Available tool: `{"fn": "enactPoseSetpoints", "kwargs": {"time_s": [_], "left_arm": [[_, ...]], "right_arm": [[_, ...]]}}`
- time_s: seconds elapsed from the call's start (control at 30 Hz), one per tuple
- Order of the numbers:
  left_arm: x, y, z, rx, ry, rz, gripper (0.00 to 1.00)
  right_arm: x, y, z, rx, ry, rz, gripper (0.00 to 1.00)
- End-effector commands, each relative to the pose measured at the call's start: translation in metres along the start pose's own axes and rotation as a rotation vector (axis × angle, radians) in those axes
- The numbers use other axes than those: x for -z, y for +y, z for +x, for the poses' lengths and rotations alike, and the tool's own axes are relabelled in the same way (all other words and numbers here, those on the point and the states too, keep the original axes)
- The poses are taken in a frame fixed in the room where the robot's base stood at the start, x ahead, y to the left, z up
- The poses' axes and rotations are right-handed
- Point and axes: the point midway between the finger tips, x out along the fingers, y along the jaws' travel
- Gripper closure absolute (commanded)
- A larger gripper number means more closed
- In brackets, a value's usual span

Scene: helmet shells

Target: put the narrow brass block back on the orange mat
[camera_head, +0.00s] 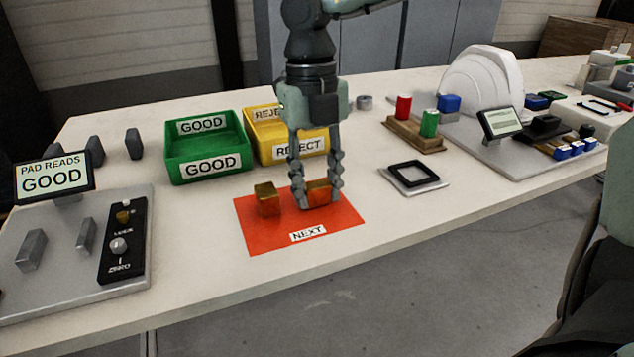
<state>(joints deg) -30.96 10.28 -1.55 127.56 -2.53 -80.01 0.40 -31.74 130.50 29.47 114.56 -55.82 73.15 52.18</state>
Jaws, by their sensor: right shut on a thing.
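The orange mat (272,231) lies on the white table and carries a NEXT label at its front edge. My right gripper (318,197) points straight down over the right part of the mat. It is shut on a brass block (318,190), which is partly hidden by the fingers. The block is at or just above the mat; I cannot tell if it touches. A second brass block (266,200) stands upright on the left part of the mat, apart from the gripper. Which block is narrower is hard to judge. My left gripper is not in view.
A green GOOD bin (208,168) and a yellow REJECT bin (296,149) stand behind the mat. A grey gauge plate (62,282) with a "PAD READS GOOD" display (54,179) is at left. A black square frame (411,174) lies to the right. The table in front is clear.

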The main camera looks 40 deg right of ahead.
Motion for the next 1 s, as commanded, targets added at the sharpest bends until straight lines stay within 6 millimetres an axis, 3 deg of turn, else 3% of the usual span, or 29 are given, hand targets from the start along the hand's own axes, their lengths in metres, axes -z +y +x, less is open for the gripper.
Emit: {"fn": "enactPoseSetpoints", "kwargs": {"time_s": [0.3, 0.33, 0.5, 0.87, 0.93, 1.0], "left_arm": [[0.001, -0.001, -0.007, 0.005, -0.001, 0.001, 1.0], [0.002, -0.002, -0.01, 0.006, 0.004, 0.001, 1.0], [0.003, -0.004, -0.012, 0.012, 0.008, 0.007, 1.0], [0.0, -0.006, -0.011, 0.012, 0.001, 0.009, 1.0], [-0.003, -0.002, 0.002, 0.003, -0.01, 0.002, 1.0], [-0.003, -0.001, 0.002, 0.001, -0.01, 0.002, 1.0]], "right_arm": [[-0.001, 0.0, 0.003, 0.0, -0.001, 0.0, 1.0], [0.0, 0.0, 0.003, 0.0, 0.0, 0.0, 0.64], [0.0, 0.0, 0.002, 0.0, 0.0, 0.0, 0.46], [0.0, 0.0, -0.001, 0.0, 0.0, 0.0, 0.46], [-0.001, 0.0, -0.006, 0.0, -0.003, 0.001, 0.46], [-0.002, 0.0, -0.019, 0.001, -0.006, 0.001, 0.46]]}}
